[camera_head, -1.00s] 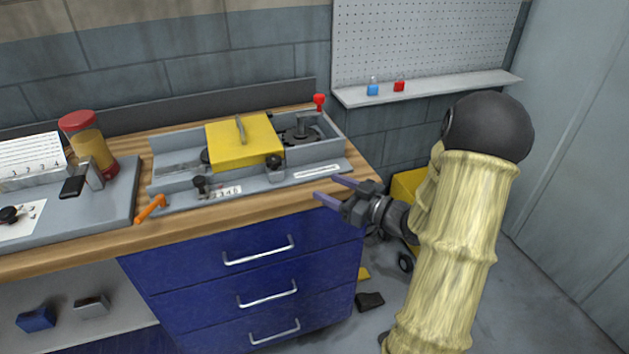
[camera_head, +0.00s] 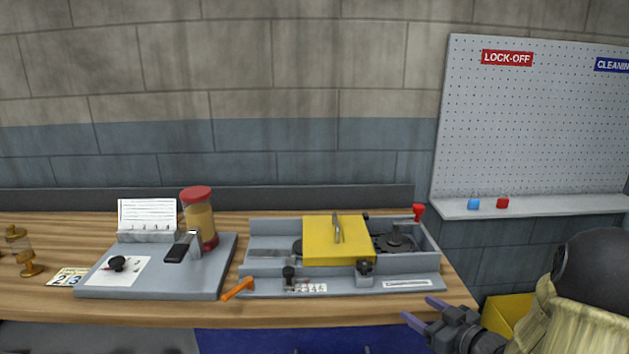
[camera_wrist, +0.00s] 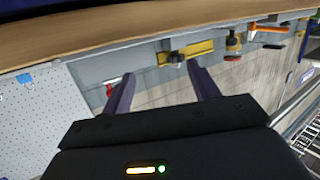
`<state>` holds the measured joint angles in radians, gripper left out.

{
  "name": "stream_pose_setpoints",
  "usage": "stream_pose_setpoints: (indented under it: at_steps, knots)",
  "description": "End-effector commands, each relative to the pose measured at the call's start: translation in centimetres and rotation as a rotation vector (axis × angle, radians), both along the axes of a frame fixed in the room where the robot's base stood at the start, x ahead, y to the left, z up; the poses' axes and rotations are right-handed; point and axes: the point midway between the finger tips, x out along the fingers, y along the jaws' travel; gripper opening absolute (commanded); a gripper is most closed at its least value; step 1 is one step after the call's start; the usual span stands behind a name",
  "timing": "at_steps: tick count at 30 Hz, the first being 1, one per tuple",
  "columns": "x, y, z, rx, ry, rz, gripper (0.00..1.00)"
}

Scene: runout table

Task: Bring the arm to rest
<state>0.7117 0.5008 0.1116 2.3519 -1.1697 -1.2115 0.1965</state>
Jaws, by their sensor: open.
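My gripper (camera_head: 421,313) is at the lower right of the head view, by the right front corner of the wooden bench. Its two purple-grey fingers are apart with nothing between them. My arm comes in from the lower right edge, with a pale cover and a dark rounded joint. In the wrist view the fingers of my gripper (camera_wrist: 162,88) also show spread and empty, with the bench seen at a steep tilt beyond them.
The bench (camera_head: 375,311) carries a grey fixture (camera_head: 300,285) with a yellow cover (camera_head: 336,240), an orange-handled tool (camera_head: 238,288), a grey plate (camera_head: 160,285) and a red-lidded jar (camera_head: 199,217). A shelf (camera_head: 560,206) holds blue and red items. A yellow bin (camera_head: 508,312) stands right of the bench.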

Motion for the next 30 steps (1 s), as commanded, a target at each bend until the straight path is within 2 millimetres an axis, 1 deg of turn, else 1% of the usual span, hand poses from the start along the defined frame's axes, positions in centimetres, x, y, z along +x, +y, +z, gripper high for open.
stream_pose_setpoints:
  at_steps: [1, 3, 6, 10, 13, 17, 21, 24, 30]
  knots:
    - [0.5, 0.5, -0.2, -0.043, 0.038, -0.032, 0.60]
    - [0.9, 0.7, -0.8, -0.098, 0.105, -0.091, 0.60]
    - [0.9, 1.0, -1.6, -0.161, 0.196, -0.168, 0.60]
    - [0.1, 1.4, -2.4, -0.223, 0.318, -0.260, 0.60]
    - [-1.2, 2.0, -2.9, -0.259, 0.420, -0.324, 0.60]
    - [-3.7, 3.1, -3.6, -0.288, 0.573, -0.398, 0.60]
    - [-7.4, 4.9, -4.2, -0.292, 0.747, -0.453, 0.60]
    - [-9.9, 6.3, -4.5, -0.285, 0.855, -0.472, 0.60]
    - [-14.4, 9.0, -4.8, -0.258, 1.033, -0.475, 0.60]
